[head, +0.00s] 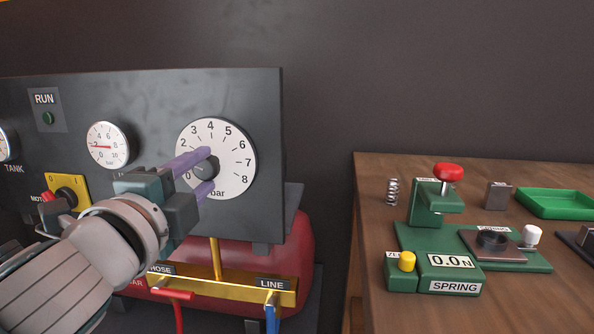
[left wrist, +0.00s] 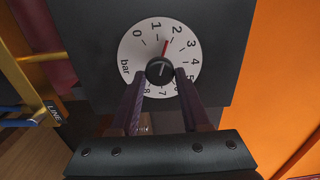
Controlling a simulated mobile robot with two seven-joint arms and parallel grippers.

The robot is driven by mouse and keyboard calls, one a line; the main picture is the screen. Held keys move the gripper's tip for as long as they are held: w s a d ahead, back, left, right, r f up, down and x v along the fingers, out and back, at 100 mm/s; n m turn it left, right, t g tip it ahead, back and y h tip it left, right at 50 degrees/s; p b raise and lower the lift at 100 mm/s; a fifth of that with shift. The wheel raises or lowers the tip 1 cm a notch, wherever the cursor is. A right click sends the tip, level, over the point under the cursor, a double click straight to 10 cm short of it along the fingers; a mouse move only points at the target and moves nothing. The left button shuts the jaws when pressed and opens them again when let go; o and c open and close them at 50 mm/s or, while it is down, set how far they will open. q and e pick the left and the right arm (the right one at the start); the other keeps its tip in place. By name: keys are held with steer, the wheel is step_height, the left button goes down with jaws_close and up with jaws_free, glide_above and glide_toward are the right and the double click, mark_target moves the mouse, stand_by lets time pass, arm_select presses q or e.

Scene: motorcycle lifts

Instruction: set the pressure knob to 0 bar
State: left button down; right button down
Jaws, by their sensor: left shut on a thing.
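The pressure knob (left wrist: 160,70) is a dark round knob at the centre of a white dial (head: 235,150) marked 0 to 8 bar. In the left wrist view its red pointer lies between 1 and 2, nearer the 2. My left gripper (head: 207,170) comes from the lower left, its two purple fingers reaching to the dial. In the left wrist view the fingers (left wrist: 159,88) stand on either side of the knob, shut on it. In the head view the gripper hides part of the dial's lower left. My right gripper is not in view.
The panel also bears a small gauge (head: 108,145), a RUN button (head: 47,118) and a yellow switch plate (head: 66,184). Below are a red tank (head: 300,250) and a brass manifold (head: 245,287). A wooden bench (head: 375,215) with a green spring tester (head: 430,240) stands right.

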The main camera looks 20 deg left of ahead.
arm_select(q)
steer(key=n, duration=0.4)
steer(key=shift+r+n+p, duration=0.15)
steer(key=shift+n+p, duration=0.2)
steer(key=shift+n, duration=0.05)
steer(key=n+p, duration=0.1)
steer(key=n, duration=0.4)
steer(key=shift+n+p, duration=0.3)
steer(key=shift+c, duration=1.9)
jaws_free()
steer(key=v, duration=1)
